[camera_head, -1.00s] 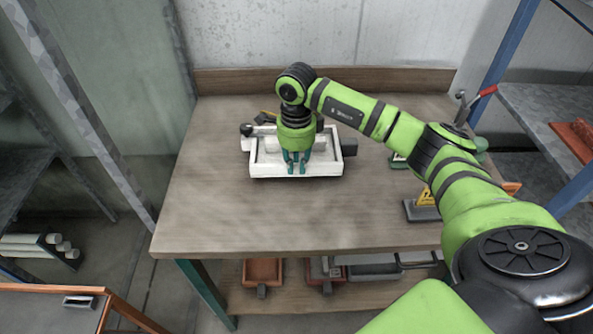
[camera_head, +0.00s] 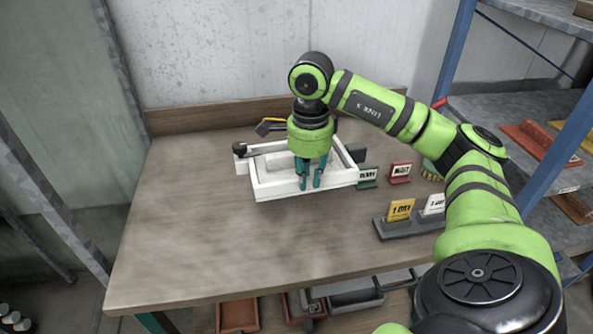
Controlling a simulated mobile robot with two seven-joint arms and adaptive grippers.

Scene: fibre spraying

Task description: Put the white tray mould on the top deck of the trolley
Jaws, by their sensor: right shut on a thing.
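The white tray mould (camera_head: 285,190) is a shallow rectangular tray with a raised block inside and dark knobs at its ends. It is over the back middle of the wooden workbench (camera_head: 215,245); I cannot tell whether it rests on it or is slightly raised. My right gripper (camera_head: 311,180) points down and is shut on the tray's front wall, right of its middle. The gripper hides part of the tray's inside. My left gripper is not in view. The trolley's top deck cannot be made out in this view.
Green and red label stands (camera_head: 400,172) stand close right of the tray. A grey holder (camera_head: 410,226) with yellow and white cards is nearer the front right. A blue-framed shelf rack (camera_head: 453,60) stands on the right. The bench's front left is clear.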

